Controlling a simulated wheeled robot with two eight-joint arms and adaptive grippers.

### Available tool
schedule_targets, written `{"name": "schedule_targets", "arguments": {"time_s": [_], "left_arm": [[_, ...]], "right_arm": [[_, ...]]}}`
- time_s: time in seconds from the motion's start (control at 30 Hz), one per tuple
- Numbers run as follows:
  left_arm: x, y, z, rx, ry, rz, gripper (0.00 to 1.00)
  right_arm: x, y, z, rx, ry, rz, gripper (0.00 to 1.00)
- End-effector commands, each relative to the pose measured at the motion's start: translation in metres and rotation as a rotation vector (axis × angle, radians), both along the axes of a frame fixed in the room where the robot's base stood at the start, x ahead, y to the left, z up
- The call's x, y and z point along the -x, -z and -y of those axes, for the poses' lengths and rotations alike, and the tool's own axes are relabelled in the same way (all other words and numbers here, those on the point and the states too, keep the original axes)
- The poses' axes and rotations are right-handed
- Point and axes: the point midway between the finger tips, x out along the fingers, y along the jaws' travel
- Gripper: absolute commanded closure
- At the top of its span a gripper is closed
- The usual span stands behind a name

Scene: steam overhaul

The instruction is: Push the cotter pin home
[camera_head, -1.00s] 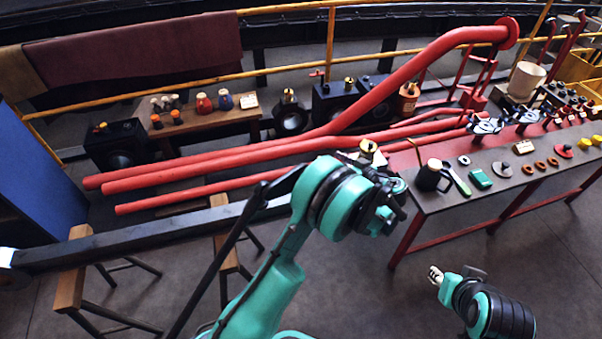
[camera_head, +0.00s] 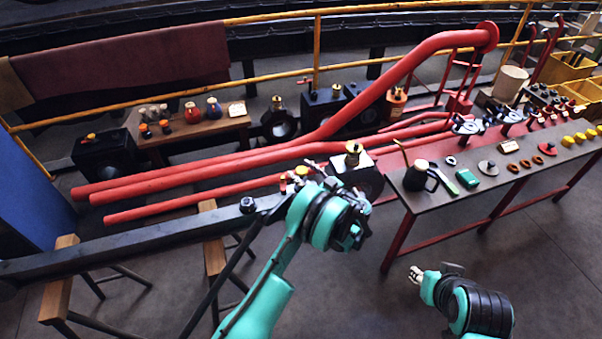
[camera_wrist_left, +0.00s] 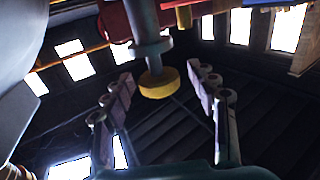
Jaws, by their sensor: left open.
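In the left wrist view, my left gripper (camera_wrist_left: 163,88) is open, with one finger on each side of a grey rod (camera_wrist_left: 146,35) that ends in a yellow-tan round knob (camera_wrist_left: 158,83). A gap shows on both sides of the knob, and neither finger visibly touches it. I cannot tell whether this rod is the cotter pin. In the head view, my left wrist (camera_head: 335,220) is over the right end of the black bar (camera_head: 130,244), and its fingers are not clear. A small red and yellow part (camera_head: 301,171) is just beyond it. My right gripper (camera_head: 430,272) is low, in front of the bench.
Long red pipes (camera_head: 190,178) run behind the left arm. A black block with a brass fitting (camera_head: 354,156) stands close right of the left wrist. The bench (camera_head: 425,203) at right holds an oil can (camera_head: 416,177) and several small parts. Open floor lies in front.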

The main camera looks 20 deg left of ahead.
Motion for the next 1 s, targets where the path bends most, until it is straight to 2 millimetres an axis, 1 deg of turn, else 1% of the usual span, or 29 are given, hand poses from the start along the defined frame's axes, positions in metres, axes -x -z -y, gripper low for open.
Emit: {"name": "schedule_targets", "arguments": {"time_s": [0.1, 0.3, 0.33, 0.37, 0.4, 0.47, 0.5, 0.53, 0.57, 0.8, 0.87, 1.0], "left_arm": [[-0.002, 0.000, -0.004, 0.000, 0.000, 0.000, 0.42], [-0.003, -0.001, -0.004, 0.000, 0.001, 0.000, 0.42], [-0.003, -0.001, -0.004, 0.000, 0.001, 0.000, 0.45], [-0.003, -0.001, -0.004, 0.000, 0.001, 0.000, 0.52], [-0.003, -0.001, -0.004, 0.001, 0.001, 0.000, 0.63], [-0.003, -0.001, -0.004, 0.001, 0.001, 0.000, 0.79], [-0.003, -0.001, -0.004, 0.001, 0.001, 0.000, 0.89], [-0.003, -0.001, -0.004, 0.001, 0.001, 0.000, 0.97], [-0.003, -0.001, -0.004, 0.001, 0.001, 0.000, 1.00], [-0.003, 0.001, -0.004, 0.000, 0.001, -0.001, 1.00], [-0.003, 0.007, -0.004, 0.000, 0.001, -0.001, 1.00], [-0.003, 0.030, -0.004, 0.000, 0.001, 0.000, 1.00]], "right_arm": [[0.000, 0.002, 0.000, 0.000, 0.000, 0.000, 0.67], [0.000, 0.001, 0.000, 0.000, 0.000, 0.000, 0.67], [0.000, 0.001, 0.000, 0.000, 0.000, 0.000, 0.67], [0.000, 0.001, 0.000, 0.000, 0.000, 0.000, 0.67], [0.000, 0.001, 0.000, 0.000, 0.000, 0.000, 0.67], [0.000, 0.001, 0.000, 0.000, 0.000, 0.000, 0.67], [0.000, 0.001, 0.000, 0.000, 0.000, 0.000, 0.67], [0.000, 0.001, 0.000, 0.000, 0.000, 0.000, 0.67], [0.000, 0.001, 0.000, 0.000, 0.000, 0.000, 0.67], [0.000, 0.001, 0.000, 0.000, 0.000, 0.000, 0.67], [0.000, 0.001, 0.000, 0.000, 0.000, 0.000, 0.67], [0.000, 0.001, 0.000, 0.000, 0.000, 0.000, 0.67]]}}
